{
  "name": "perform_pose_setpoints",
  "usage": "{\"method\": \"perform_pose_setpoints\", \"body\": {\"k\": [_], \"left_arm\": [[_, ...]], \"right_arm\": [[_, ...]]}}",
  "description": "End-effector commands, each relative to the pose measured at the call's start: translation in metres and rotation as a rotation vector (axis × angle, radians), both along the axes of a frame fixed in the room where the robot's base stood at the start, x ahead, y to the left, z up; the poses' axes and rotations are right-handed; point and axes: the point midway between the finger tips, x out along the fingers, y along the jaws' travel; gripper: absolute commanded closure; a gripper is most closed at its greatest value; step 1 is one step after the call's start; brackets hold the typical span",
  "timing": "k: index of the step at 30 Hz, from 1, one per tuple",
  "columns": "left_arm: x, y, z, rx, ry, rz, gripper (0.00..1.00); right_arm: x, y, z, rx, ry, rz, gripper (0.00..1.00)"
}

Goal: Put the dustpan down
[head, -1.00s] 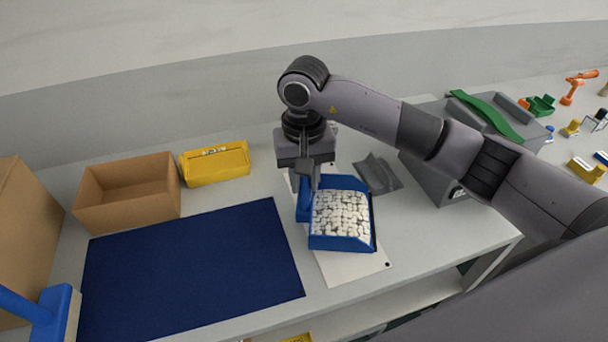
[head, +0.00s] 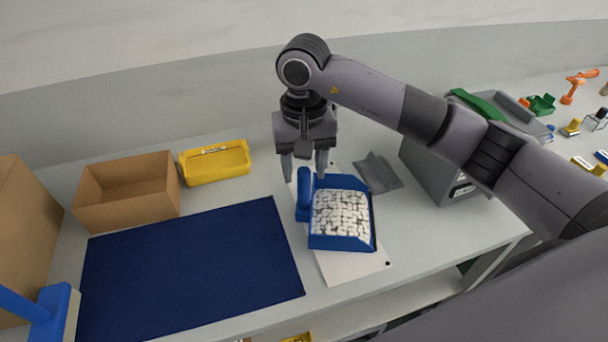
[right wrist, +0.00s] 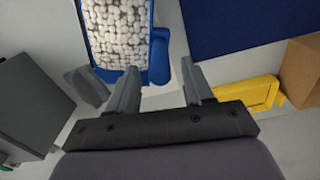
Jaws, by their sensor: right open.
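The blue dustpan (head: 372,222) rests on a white board on the table, filled with white pellets (head: 341,213). Its upright blue handle (head: 304,194) is at its left side. My right gripper (head: 305,178) is open and empty just above and behind the handle, apart from it. In the right wrist view the dustpan (right wrist: 160,58) shows beyond the open fingers of my right gripper (right wrist: 160,85), with its handle end near the gap between them. My left gripper is not in view.
A dark blue mat (head: 190,265) lies left of the dustpan. An open cardboard box (head: 128,205) and a yellow bin (head: 215,165) stand behind it. A grey crumpled piece (head: 378,172) and a grey box (head: 435,175) are to the right. A blue-handled brush (head: 52,312) shows at lower left.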

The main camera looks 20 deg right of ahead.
Motion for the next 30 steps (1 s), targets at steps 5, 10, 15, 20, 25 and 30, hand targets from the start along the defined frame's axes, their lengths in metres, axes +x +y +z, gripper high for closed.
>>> {"method": "perform_pose_setpoints", "body": {"k": [5, 10, 15, 20, 25, 30], "left_arm": [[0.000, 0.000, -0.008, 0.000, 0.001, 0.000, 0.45], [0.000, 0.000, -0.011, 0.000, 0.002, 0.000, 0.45], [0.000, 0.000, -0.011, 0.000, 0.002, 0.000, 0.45], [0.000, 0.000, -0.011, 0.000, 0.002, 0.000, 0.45], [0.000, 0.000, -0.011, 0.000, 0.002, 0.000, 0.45], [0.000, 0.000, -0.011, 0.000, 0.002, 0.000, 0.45]], "right_arm": [[0.001, 0.000, 0.040, 0.000, -0.006, -0.001, 0.49], [0.001, 0.000, 0.071, -0.001, -0.003, -0.002, 0.49], [0.001, 0.000, 0.088, -0.001, -0.001, -0.002, 0.49], [0.000, 0.000, 0.093, -0.001, 0.001, -0.001, 0.49], [0.000, 0.000, 0.094, -0.001, 0.001, -0.001, 0.49], [0.000, 0.000, 0.093, -0.001, 0.001, -0.002, 0.49]]}}
